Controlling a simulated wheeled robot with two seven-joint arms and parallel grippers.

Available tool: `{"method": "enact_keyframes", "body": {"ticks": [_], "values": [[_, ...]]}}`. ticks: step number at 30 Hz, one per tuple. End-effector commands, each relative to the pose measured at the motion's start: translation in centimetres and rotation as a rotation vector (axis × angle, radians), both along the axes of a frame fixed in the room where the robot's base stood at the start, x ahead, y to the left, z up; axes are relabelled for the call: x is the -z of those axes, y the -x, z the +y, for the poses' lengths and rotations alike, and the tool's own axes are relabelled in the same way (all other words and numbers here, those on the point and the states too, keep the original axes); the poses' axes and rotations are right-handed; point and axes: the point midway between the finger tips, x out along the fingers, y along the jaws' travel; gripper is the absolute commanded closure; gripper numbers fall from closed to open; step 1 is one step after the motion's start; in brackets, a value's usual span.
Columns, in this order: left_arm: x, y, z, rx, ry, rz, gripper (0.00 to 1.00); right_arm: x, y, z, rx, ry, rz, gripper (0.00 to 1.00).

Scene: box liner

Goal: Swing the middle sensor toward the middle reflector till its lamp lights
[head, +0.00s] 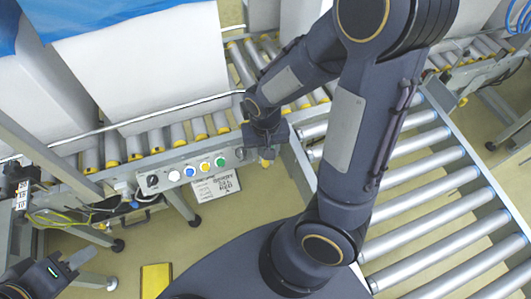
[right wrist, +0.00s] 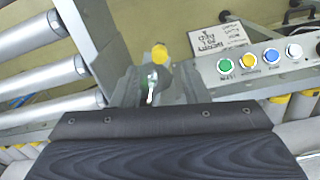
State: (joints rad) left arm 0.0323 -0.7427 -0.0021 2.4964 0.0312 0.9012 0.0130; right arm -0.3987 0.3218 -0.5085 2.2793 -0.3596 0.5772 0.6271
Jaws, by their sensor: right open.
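I cannot make out the middle sensor, its lamp or the middle reflector for certain in either view. My right gripper (head: 265,152) is at the right end of the button panel, pointing down and partly hidden by its own wrist; it is open. In the right wrist view its dark body fills the lower part. Beyond it are a small silver lever (right wrist: 151,88) and a yellow round piece (right wrist: 160,54); I cannot tell whether they touch the gripper. My left gripper (head: 62,268) is at the lower left, away from the panel, and its jaw gap is unclear.
A grey panel (head: 160,170) carries a black knob and white, blue, yellow and green buttons (right wrist: 226,65). A white sign (head: 216,188) lies below it. A roller conveyor (head: 430,195) runs at right; large white boxes (head: 140,65) stand behind. Loose wires (head: 70,215) hang at left.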

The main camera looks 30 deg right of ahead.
Motion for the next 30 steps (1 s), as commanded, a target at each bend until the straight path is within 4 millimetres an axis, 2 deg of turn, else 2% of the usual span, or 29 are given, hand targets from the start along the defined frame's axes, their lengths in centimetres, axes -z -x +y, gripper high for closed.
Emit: {"method": "enact_keyframes", "body": {"ticks": [1, 6, 25, 28, 30], "values": [[-0.5, 0.0, 0.0, 0.0, 0.0, 0.0, 0.64, -1.1, -0.1, 0.0, 0.0, -0.001, -0.005, 0.59], [-0.8, 0.0, 0.0, 0.0, 0.0, 0.0, 0.64, -2.7, -0.1, 0.0, -0.001, 0.0, -0.003, 0.59], [-0.9, 0.0, 0.0, 0.0, 0.0, 0.0, 0.64, -3.0, 0.0, 0.0, 0.0, -0.004, -0.002, 0.59], [-1.3, 0.0, 0.0, 0.0, 0.0, 0.0, 0.64, -4.3, 0.4, 0.2, -0.001, -0.042, -0.022, 0.59], [-1.9, 0.0, 0.0, 0.0, 0.0, 0.0, 0.64, -6.2, 0.9, 0.5, -0.007, -0.093, -0.054, 0.59]]}}
